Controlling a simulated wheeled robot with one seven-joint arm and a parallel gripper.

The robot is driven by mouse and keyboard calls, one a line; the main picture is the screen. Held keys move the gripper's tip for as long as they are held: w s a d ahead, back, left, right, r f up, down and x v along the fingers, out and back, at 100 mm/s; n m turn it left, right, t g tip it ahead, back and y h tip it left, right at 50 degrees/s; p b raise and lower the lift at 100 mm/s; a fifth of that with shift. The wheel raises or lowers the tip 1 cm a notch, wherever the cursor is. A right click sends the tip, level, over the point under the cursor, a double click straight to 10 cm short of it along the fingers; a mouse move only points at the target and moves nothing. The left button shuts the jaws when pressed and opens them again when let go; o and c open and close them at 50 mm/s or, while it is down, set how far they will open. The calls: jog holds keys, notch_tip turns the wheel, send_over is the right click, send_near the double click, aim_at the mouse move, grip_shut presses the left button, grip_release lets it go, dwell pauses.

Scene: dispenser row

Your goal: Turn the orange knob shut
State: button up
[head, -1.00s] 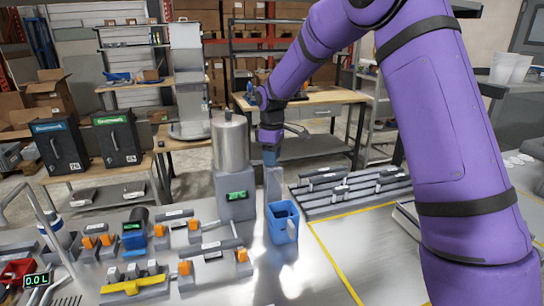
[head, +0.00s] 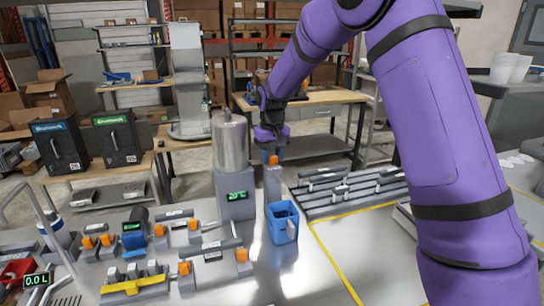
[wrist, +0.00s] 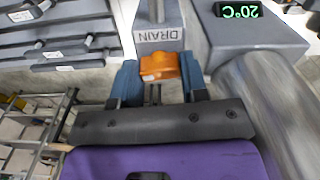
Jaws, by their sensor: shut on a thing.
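The orange knob (head: 273,160) sits on top of a grey post (head: 273,183) beside the metal cylinder. In the wrist view the knob (wrist: 160,67) is between the two blue fingers of my gripper (wrist: 162,84), next to a "DRAIN" label (wrist: 158,35). My gripper (head: 273,154) is above the post and shut on the knob. A blue jug (head: 283,224) stands on the table just in front of the post.
A grey unit with a green display (head: 236,196) carries the metal cylinder (head: 230,145) left of the post. Several orange-knobbed fixtures (head: 185,268) stand at left front. A slotted grey rack (head: 350,190) lies to the right. Bare table lies around the jug.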

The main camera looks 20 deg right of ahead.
aim_at(272, 157)
jog(key=shift+m, duration=0.5)
dwell(0.3)
jog(key=o, duration=0.9)
jog(key=shift+r, duration=0.1)
notch_tip(272, 157, up, 11)
jog(key=shift+f, duration=0.2)
